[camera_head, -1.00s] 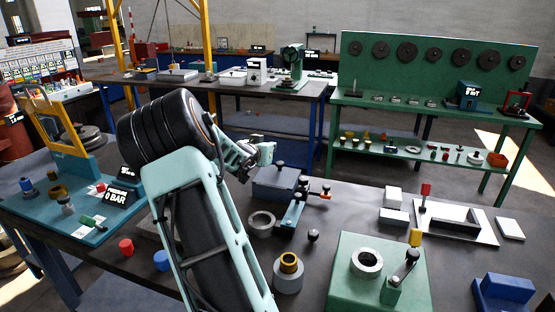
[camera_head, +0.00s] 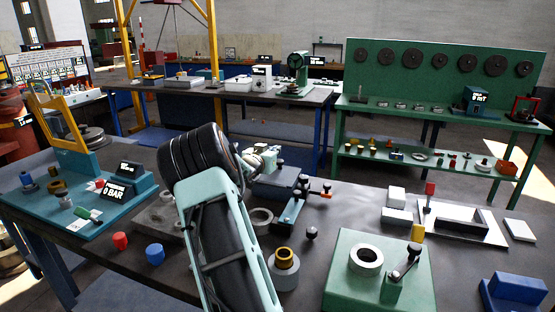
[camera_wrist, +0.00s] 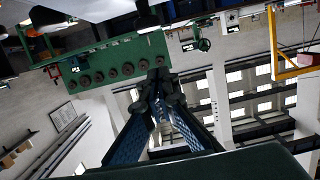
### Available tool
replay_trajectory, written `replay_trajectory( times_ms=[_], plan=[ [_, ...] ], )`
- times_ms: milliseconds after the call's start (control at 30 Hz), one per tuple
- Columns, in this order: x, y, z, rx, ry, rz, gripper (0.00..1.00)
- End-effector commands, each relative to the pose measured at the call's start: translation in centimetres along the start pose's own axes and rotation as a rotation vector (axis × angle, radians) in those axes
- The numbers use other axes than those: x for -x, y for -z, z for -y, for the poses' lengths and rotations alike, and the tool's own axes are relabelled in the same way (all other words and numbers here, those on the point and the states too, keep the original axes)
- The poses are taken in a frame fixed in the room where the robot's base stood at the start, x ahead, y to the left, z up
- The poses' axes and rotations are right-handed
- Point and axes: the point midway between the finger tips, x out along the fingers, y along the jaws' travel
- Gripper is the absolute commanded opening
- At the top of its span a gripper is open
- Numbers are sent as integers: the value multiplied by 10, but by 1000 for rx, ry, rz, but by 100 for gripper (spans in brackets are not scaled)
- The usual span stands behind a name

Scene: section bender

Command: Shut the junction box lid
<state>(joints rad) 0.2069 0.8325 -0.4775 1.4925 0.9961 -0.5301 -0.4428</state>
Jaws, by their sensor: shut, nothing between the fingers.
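I cannot tell for sure which thing is the junction box, and no open lid shows clearly. A low white box (camera_head: 232,85) stands on the back bench, far beyond my arm. A grey-blue box-like block (camera_head: 287,190) with a black knob is on the near bench; my gripper partly covers it. My gripper (camera_head: 272,153) is small in the head view, just above or behind this block; contact cannot be told. In the wrist view its two dark fingers (camera_wrist: 160,78) meet at the tips, shut and empty, with no box between them.
A grey ring (camera_head: 260,219), a grey cylinder with a brass collar (camera_head: 284,272) and a green fixture (camera_head: 345,285) crowd the near bench. A teal pressure station (camera_head: 75,215) is at left.

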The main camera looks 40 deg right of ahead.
Motion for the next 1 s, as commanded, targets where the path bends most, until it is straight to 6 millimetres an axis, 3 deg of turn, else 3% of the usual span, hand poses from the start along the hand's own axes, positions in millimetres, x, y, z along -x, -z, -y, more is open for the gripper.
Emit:
replay_trajectory(
  times_ms=[133,200,400,833,1000],
  plan=[
    [-22,-1,0,1,0,0,0],
    [-24,-17,0,2,-1,4,0],
    [-28,-35,0,1,0,1,0],
    [-29,-40,0,0,0,0,0],
    [-33,-52,0,0,0,1,0]
  ],
)
